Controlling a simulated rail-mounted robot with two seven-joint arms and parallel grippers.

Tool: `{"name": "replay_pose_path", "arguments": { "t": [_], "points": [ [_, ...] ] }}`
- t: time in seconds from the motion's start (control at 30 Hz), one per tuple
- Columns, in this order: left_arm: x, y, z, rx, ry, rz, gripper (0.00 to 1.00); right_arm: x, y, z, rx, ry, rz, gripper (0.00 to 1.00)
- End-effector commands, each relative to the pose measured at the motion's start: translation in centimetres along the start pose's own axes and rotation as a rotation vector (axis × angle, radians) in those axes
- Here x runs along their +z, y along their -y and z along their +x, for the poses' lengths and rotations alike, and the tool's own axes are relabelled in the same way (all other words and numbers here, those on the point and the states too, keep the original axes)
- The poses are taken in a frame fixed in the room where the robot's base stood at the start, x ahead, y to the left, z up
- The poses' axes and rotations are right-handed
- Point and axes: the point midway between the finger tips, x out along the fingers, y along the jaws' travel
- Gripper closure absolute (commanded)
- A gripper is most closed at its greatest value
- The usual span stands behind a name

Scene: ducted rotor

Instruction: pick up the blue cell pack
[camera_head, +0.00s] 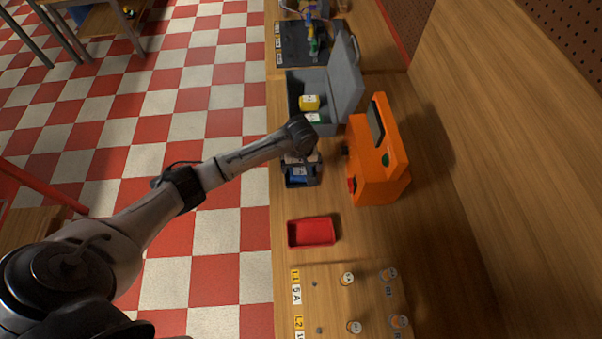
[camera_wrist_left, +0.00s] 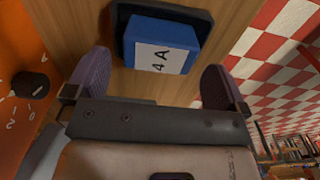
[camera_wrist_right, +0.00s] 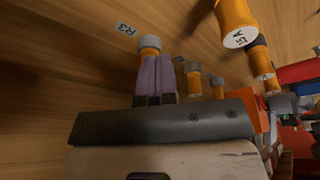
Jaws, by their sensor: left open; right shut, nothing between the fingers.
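The blue cell pack (camera_wrist_left: 158,45), with a white label reading 4A, sits in a dark holder (camera_wrist_left: 124,50) in the left wrist view. In the head view the blue pack (camera_head: 297,173) shows partly under my left arm's end. My left gripper (camera_wrist_left: 157,62) is open and empty, its two fingers spread to either side of the pack's near end. I cannot tell whether they touch it. In the right wrist view my right gripper (camera_wrist_right: 153,62) is shut and empty, its fingertips close to a grey-capped orange cylinder (camera_wrist_right: 149,48) beside an R3 label.
An orange machine (camera_head: 378,165) stands right of the holder. An open grey case (camera_head: 345,78) with a yellow pack (camera_head: 309,102) is behind it. A red tray (camera_head: 311,232) and several orange-and-white cylinders are nearer. Bench top right of the red tray is clear.

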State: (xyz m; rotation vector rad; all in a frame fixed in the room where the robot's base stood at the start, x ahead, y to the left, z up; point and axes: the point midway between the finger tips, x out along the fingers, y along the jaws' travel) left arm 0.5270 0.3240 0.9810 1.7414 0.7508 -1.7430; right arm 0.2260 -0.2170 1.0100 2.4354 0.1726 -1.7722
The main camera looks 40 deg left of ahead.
Motion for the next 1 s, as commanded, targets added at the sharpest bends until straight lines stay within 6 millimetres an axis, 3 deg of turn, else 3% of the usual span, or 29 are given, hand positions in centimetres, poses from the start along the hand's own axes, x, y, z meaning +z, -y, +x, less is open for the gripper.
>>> {"name": "replay_pose_path", "arguments": {
  "t": [0.2,0.53,1.0],
  "points": [
    [0.1,0.1,2.4,-0.001,0.0,0.0,0.0,0.1,-0.1,0.1,0.003,0.0,-0.004,1.0],
    [0.1,0.0,2.8,0.001,-0.001,0.0,0.0,0.1,-0.1,0.2,0.003,0.0,-0.004,1.0],
    [0.1,0.0,2.8,0.001,-0.001,0.0,0.44,0.0,0.1,0.1,-0.002,-0.001,0.002,1.0]
  ]
}}
